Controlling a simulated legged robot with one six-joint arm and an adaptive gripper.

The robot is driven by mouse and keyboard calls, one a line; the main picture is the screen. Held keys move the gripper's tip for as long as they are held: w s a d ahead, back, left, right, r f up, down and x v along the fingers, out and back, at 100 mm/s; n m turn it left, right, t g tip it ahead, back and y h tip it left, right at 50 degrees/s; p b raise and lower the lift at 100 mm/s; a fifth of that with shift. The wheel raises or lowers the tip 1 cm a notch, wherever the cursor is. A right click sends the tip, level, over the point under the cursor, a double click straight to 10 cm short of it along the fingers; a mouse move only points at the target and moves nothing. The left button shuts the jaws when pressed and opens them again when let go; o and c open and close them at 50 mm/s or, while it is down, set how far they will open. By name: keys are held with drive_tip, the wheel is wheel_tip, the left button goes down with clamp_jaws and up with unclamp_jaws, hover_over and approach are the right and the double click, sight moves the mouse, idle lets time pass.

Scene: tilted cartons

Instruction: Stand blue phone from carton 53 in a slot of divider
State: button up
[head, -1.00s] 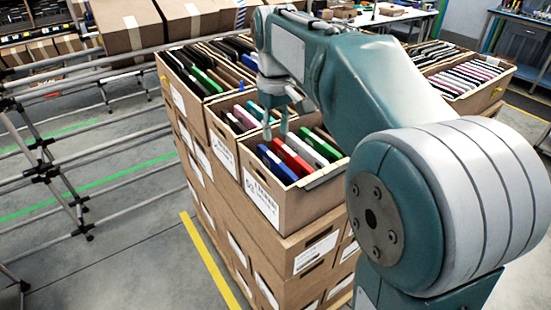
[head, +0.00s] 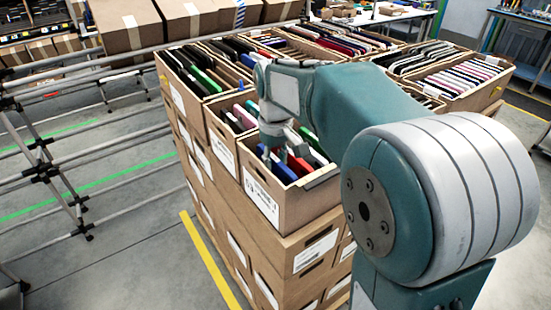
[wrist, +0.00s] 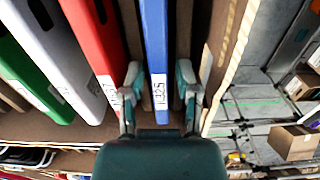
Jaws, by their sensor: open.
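The blue phone (wrist: 156,45) stands on edge in carton 53 (head: 250,175), beside a red phone (wrist: 92,45). It carries a white label at its near end. My gripper (wrist: 158,85) is open, with one finger on each side of the blue phone's near end. The left finger lies between the blue and red phones, and the right finger lies between the blue phone and the carton wall. In the head view my gripper (head: 274,156) reaches down into the carton and partly hides the phones. I cannot make out the divider in either view.
White (wrist: 50,50) and green (wrist: 30,85) phones stand left of the red one. Other filled cartons (head: 465,80) surround this one on the stack. A metal rail frame (head: 60,150) stands at the left, with open floor between.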

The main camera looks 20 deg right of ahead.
sight(275, 159)
drive_tip(key=shift+c, duration=0.2)
clamp_jaws()
drive_tip(key=shift+r, duration=4.15)
drive_tip(key=shift+r, duration=0.1)
